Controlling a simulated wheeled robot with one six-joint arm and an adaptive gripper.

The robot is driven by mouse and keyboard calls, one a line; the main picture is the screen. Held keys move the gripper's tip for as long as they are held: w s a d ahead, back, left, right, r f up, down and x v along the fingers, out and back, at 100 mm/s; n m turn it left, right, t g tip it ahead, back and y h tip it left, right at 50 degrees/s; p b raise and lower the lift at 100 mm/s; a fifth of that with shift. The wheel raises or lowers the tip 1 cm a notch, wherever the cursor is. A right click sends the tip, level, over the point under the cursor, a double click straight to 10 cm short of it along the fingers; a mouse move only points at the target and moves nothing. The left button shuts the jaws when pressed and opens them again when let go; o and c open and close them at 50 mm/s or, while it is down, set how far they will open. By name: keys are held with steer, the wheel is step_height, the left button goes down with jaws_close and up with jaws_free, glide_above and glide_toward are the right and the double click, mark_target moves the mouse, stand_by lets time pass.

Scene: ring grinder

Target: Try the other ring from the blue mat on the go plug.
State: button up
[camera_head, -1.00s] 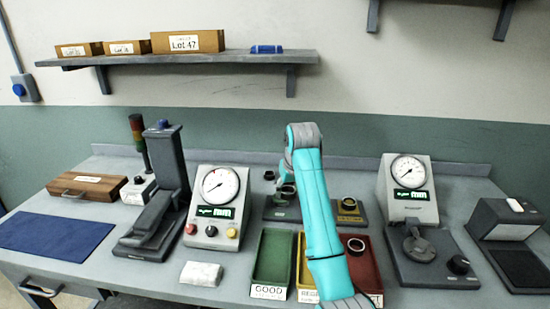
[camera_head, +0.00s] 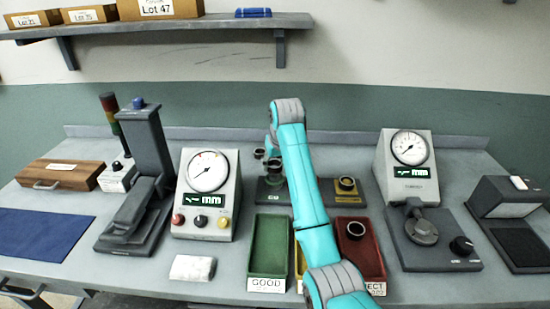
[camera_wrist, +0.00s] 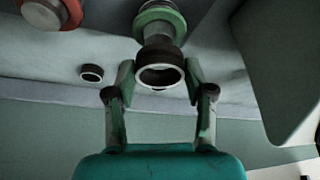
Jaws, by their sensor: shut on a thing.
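In the wrist view my gripper (camera_wrist: 159,82) is shut on a dark ring (camera_wrist: 160,57) with a pale rim, one finger on each side. The go plug (camera_wrist: 158,37), a grey shaft with a green collar, is in line with the ring. The ring overlaps the plug's free end in this view; I cannot tell how far it is around the shaft. In the head view my arm hides most of the plug stand and the held ring. The blue mat (camera_head: 40,232) at the left is bare.
A plug with a red collar (camera_wrist: 52,14) and a loose dark ring (camera_wrist: 92,72) show in the wrist view. The red reject tray (camera_head: 370,262) holds a ring (camera_head: 355,230). The green good tray (camera_head: 268,245) is empty. Dial gauges (camera_head: 208,175) (camera_head: 407,160) stand on both sides.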

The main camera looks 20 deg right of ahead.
mark_target(275, 176)
steer(key=shift+f, duration=1.6)
steer(key=o, duration=1.3)
steer(key=v, duration=0.7)
steer(key=shift+s+r, duration=0.15)
steer(key=shift+r, duration=0.05)
steer(key=shift+s, duration=0.1)
